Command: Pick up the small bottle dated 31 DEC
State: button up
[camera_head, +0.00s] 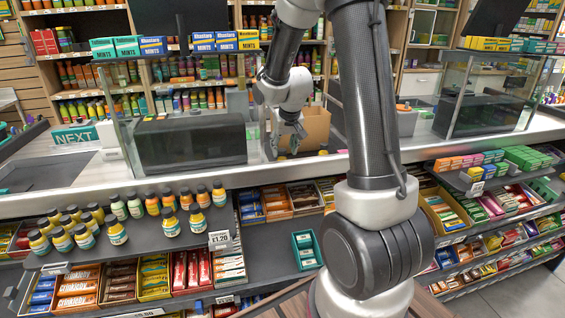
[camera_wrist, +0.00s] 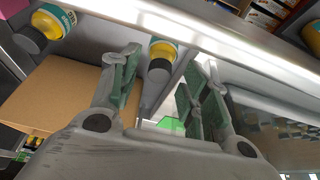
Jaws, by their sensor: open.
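My gripper (camera_head: 288,142) is over the counter, beside a cardboard box, with its fingers spread. In the wrist view my gripper (camera_wrist: 158,85) is open, and a small bottle (camera_wrist: 162,56) with a yellow body, teal label and dark grey cap shows between the fingers, apparently untouched. A second such bottle (camera_wrist: 52,24) is at the upper left, and part of another (camera_wrist: 313,38) is at the right edge. Several small bottles (camera_head: 115,232) with yellow, green or orange bodies and dark caps stand on the lower left shelf. No date is readable on any bottle.
The open cardboard box (camera_head: 312,124) stands right behind my gripper; it also shows in the wrist view (camera_wrist: 60,95). A glass case (camera_head: 190,145) is to the left on the counter. Trays of candy bars (camera_head: 190,270) fill the shelves below. A green object (camera_wrist: 170,124) shows below the fingers.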

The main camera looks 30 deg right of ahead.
aim_at(283, 151)
jog(key=x, duration=0.5)
jog(key=shift+s, duration=0.1)
jog(key=shift+c, duration=0.3)
jog(key=c, duration=0.7)
jog(key=shift+o, duration=0.2)
jog(key=shift+a+r, duration=0.1)
jog(key=shift+r, duration=0.1)
